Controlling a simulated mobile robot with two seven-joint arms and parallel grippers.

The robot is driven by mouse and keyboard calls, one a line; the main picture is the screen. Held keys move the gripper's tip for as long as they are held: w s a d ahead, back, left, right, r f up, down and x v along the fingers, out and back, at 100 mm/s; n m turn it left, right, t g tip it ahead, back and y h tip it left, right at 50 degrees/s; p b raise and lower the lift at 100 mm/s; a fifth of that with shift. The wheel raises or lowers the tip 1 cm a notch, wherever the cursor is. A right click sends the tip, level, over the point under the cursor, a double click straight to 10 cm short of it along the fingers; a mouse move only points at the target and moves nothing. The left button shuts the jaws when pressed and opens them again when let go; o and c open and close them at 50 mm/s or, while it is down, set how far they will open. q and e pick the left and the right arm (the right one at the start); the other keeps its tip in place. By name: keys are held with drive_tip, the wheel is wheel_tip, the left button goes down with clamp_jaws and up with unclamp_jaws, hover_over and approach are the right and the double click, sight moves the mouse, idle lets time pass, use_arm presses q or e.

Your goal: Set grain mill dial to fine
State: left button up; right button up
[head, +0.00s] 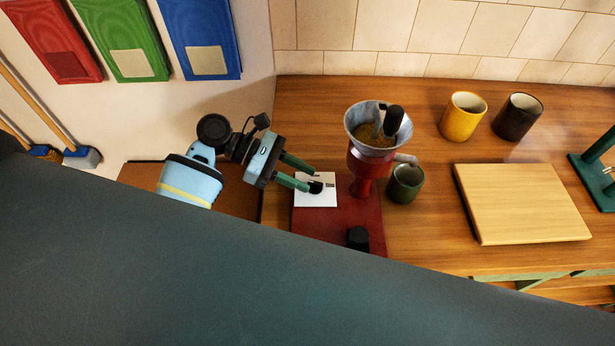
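The grain mill (363,165) is red with a grey metal hopper (352,115) holding yellow-brown grain, and it stands on a dark red base (340,222). A white plate (314,200) on the base's left part carries a small black dial (316,187) with a pointer. The pointer seems to aim right, but any scale marks are too small to read. My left gripper (313,180) is at the dial from the left, its two green fingers apart. The lower fingertip is close to or touching the dial; I cannot tell which. My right gripper is not in view.
A dark green cup (405,184) stands right of the mill. A black knob (358,238) is on the base's front. A wooden board (522,203), a yellow mug (463,117) and a black mug (517,118) are farther right. A large dark surface hides the foreground.

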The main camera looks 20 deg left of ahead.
use_arm(q)
drive_tip(key=shift+x, duration=1)
clamp_jaws()
